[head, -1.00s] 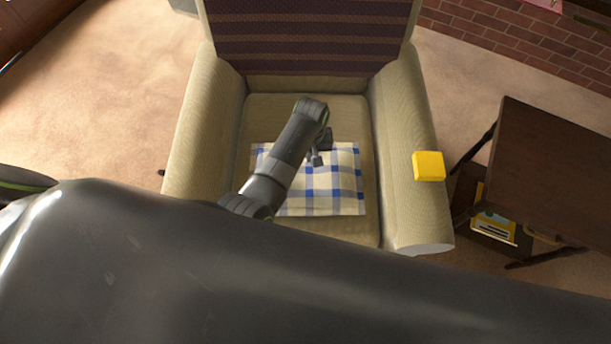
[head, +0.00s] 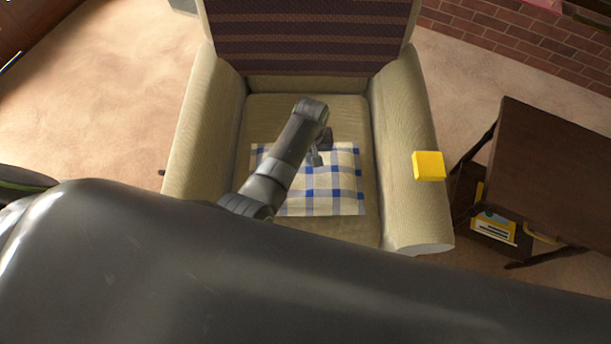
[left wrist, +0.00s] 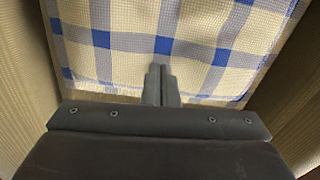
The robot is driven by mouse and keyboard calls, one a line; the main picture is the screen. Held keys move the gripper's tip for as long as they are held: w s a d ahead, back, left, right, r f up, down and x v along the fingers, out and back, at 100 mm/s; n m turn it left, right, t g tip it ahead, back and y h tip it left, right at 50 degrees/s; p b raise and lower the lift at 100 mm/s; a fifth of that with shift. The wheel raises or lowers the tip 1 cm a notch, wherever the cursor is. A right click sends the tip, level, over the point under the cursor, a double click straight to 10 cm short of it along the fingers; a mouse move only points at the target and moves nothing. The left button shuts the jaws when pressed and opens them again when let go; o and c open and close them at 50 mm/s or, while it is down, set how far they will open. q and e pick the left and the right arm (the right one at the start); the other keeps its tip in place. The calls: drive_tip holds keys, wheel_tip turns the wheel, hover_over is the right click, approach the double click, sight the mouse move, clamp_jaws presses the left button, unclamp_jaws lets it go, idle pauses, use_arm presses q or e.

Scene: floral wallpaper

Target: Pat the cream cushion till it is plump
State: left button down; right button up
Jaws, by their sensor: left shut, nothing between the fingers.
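The cream cushion (head: 335,190) has blue and white checks and lies on the seat of a beige armchair (head: 205,130). My left arm reaches over the cushion's left part in the head view. My left gripper (head: 316,160) is shut and empty, pointing down at the cushion's upper middle. In the left wrist view the closed fingertips (left wrist: 160,72) are in front of the cushion (left wrist: 125,68), close to its edge. I cannot tell whether they touch it. My right gripper is not in view.
A yellow block (head: 428,166) sits on the armchair's right armrest. A dark wooden side table (head: 555,165) with books (head: 494,227) beneath stands to the right. The armrests rise on both sides of the seat. Open carpet (head: 110,110) lies to the left.

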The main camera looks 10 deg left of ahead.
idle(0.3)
use_arm(q)
drive_tip(key=shift+f+b, duration=0.65)
drive_tip(key=shift+f, duration=0.35)
wheel_tip(320, 180, up, 4)
drive_tip(key=p, duration=0.4)
drive_tip(key=shift+p, duration=0.4)
drive_tip(key=shift+f, duration=0.15)
drive_tip(key=shift+f, duration=0.15)
drive_tip(key=shift+f+b, duration=1.4)
drive_tip(key=shift+f, duration=0.3)
drive_tip(key=shift+r, duration=0.1)
